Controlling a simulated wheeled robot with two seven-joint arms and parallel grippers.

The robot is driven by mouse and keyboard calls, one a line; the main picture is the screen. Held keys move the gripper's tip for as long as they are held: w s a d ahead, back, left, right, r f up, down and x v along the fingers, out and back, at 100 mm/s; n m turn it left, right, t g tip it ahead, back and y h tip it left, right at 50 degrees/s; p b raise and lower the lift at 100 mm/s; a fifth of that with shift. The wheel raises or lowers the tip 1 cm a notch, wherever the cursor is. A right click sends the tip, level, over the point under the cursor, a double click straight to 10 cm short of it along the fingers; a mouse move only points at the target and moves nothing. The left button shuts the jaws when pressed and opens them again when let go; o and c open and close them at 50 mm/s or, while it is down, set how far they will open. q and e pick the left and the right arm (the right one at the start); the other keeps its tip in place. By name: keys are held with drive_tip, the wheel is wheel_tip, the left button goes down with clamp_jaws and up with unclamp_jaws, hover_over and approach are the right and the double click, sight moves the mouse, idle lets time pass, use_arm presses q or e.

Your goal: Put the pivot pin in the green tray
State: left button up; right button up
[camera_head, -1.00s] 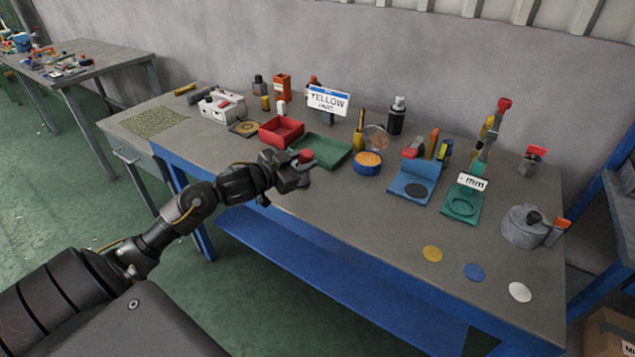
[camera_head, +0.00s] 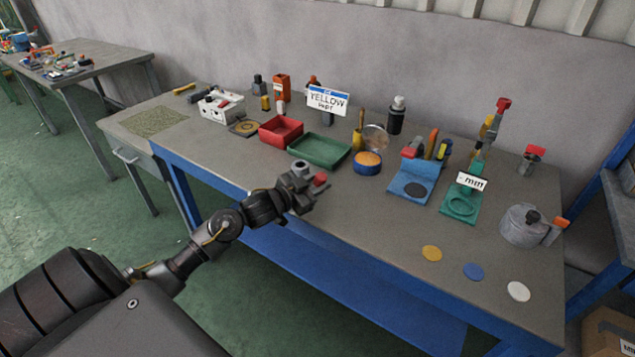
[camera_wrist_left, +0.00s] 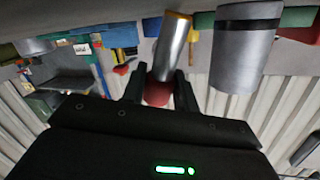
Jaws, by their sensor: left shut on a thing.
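My left gripper (camera_head: 313,186) is shut on a silver cylindrical piece with a red end, which I take to be the pivot pin (camera_wrist_left: 172,45). In the left wrist view the red end sits between the two fingers and the silver body, with an orange rim, sticks out past them. In the head view the red end (camera_head: 320,180) shows at the fingertips. The green tray (camera_head: 318,150) lies on the workbench behind the gripper, up and slightly right in the picture; it looks empty. The gripper is apart from it, near the bench's front edge. My right gripper is not in view.
A red tray (camera_head: 281,131) adjoins the green tray on the left. A blue round tin (camera_head: 367,166) stands to its right, and a sign (camera_head: 327,101) stands behind. Blue and teal fixtures fill the right. A large grey banded cylinder (camera_wrist_left: 243,50) shows near the pin in the wrist view.

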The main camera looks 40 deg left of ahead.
use_arm(q)
drive_tip(key=shift+f, duration=0.1)
drive_tip(key=o, duration=1)
drive_tip(key=shift+r, duration=0.2)
drive_tip(key=shift+s+a, duration=0.1)
drive_tip(key=shift+s, duration=0.3)
drive_tip(key=b+v, duration=0.1)
drive_tip(key=v, duration=1)
drive_tip(key=shift+s, duration=0.15)
